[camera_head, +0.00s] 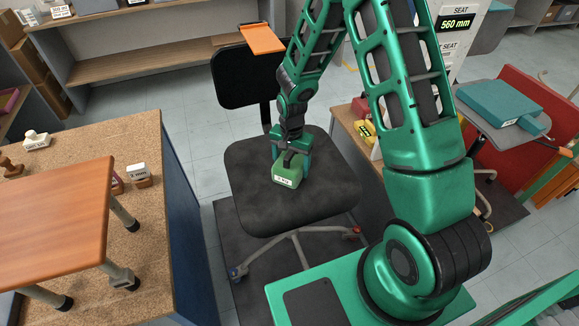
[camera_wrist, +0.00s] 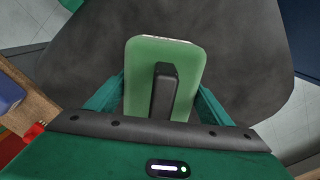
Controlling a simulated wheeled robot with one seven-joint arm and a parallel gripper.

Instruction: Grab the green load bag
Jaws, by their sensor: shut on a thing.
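The green load bag (camera_head: 287,172) is at the middle of the dark chair seat (camera_head: 250,202) in the head view, with a white label on its front. My gripper (camera_head: 291,155) comes down on it from above, shut on it. In the wrist view the bag (camera_wrist: 184,55) has a dark handle strip between my gripper's fingers (camera_wrist: 160,98). The fingers hide part of the bag's sides. I cannot tell whether the bag touches the seat.
A cork-topped bench (camera_head: 160,235) with an orange-brown board on legs (camera_head: 55,210) stands at the left. The chair's backrest (camera_head: 245,75) rises behind, with an orange plate (camera_head: 262,38).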

